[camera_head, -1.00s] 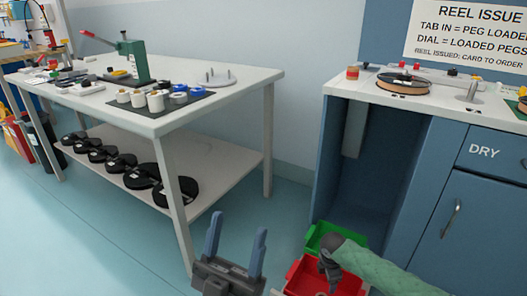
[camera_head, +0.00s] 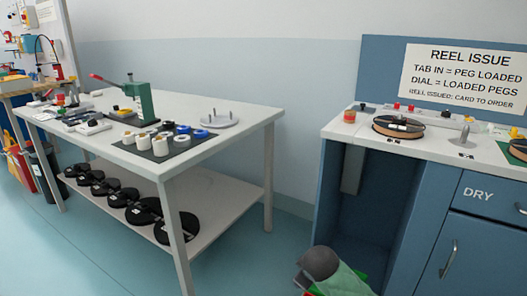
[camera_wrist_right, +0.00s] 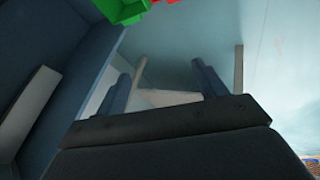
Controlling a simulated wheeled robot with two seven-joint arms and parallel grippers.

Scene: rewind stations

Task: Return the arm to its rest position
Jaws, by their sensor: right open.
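My right gripper (camera_wrist_right: 160,70) shows in the right wrist view, with its two blue-grey fingers apart and nothing between them. It is not in the head view now. A green sleeve-like form (camera_head: 343,281) with a dark grey rounded end shows at the bottom of the head view, in front of the blue cabinet; I cannot tell what it belongs to. My left gripper is in neither view.
A white table (camera_head: 250,117) with a lower shelf of black reels (camera_head: 140,212) stands at left. The blue reel issue cabinet (camera_head: 400,250) is at right. A green bin (camera_wrist_right: 122,10) shows at the top of the right wrist view. Open floor lies between table and cabinet.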

